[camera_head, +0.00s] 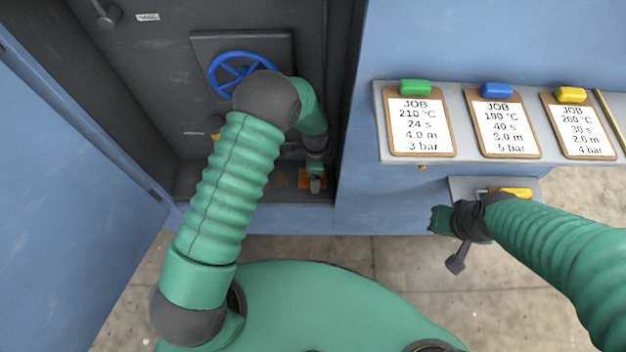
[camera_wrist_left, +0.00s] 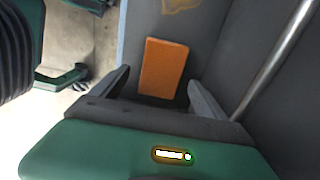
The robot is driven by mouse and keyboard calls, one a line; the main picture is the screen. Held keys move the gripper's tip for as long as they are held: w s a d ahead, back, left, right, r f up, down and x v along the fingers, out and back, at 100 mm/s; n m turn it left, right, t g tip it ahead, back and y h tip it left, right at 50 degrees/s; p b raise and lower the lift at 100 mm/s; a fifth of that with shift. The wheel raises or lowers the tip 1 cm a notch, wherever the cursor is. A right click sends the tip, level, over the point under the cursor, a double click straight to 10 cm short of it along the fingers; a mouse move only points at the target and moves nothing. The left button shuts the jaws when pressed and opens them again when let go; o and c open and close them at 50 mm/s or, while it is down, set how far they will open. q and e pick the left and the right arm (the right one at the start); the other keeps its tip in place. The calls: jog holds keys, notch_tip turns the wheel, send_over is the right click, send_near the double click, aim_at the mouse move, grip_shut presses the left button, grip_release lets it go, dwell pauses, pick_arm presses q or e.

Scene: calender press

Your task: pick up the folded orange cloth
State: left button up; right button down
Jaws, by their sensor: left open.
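The folded orange cloth (camera_wrist_left: 163,68) shows as a flat orange rectangle in the left wrist view, lying on a grey surface. In the head view, a small part of the cloth (camera_head: 304,180) shows on the floor of the dark cabinet recess, partly covered by my left gripper (camera_head: 316,184). In the left wrist view, the two fingers of my left gripper (camera_wrist_left: 159,76) are spread apart, with the cloth beyond and between them; nothing is held. My right gripper (camera_head: 447,240) is at the right, below the clipboards; I cannot tell its jaw state.
A blue handwheel (camera_head: 243,73) is on the recess back wall. A blue cabinet door (camera_head: 70,210) stands open at left. A grey ledge (camera_head: 465,140) holds three clipboards at right. A yellow handle (camera_head: 514,192) sits below it, close to my right arm.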

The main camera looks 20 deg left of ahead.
pick_arm(q)
jog(key=shift+f, duration=0.9)
jog(key=shift+w, duration=0.1)
pick_arm(e)
jog(key=shift+f, duration=0.4)
